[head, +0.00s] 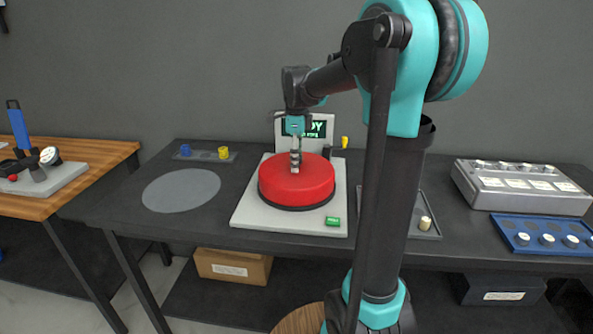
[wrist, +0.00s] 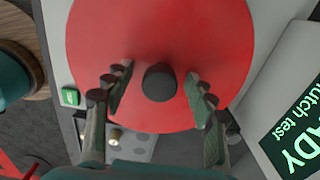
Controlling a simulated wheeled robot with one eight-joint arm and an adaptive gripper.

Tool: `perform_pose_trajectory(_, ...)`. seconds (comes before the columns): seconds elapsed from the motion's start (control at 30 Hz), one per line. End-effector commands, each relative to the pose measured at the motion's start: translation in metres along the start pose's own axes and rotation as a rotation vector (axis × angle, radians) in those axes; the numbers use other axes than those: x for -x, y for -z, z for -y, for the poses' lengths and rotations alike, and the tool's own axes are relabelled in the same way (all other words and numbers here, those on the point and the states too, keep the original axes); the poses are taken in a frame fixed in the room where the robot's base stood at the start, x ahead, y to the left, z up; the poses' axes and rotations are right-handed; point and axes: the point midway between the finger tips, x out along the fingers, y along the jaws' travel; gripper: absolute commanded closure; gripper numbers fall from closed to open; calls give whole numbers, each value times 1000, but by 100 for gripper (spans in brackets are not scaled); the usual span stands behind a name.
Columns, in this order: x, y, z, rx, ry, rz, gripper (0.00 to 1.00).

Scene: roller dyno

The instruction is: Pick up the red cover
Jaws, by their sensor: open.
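The red cover (head: 308,186) is a round red disc with a dark lower rim, sitting on a light grey base plate (head: 252,208) on the dark table. In the wrist view the red cover (wrist: 160,45) fills the middle, with a dark round knob (wrist: 160,83) on top. My gripper (head: 295,168) is over the cover in the head view. In the wrist view my gripper (wrist: 158,85) is open, one finger on each side of the knob, with gaps on both sides. The knob is hidden behind my gripper in the head view.
A display (head: 304,128) stands behind the plate, and a green button (head: 333,221) is at its front right. A grey round mat (head: 181,190) lies on the left, clear. A grey box (head: 520,186) and blue tray (head: 545,238) are on the right.

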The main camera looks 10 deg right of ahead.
Motion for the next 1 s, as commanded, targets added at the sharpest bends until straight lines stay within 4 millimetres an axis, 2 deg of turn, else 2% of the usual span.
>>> perform_pose_trajectory(0.3, -5, 0, 0, 0, 0, 0, 45)
perform_pose_trajectory(0.73, -5, 0, 0, 0, 0, 0, 99)
perform_pose_trajectory(1.0, -5, 0, 0, 0, 0, 0, 100)
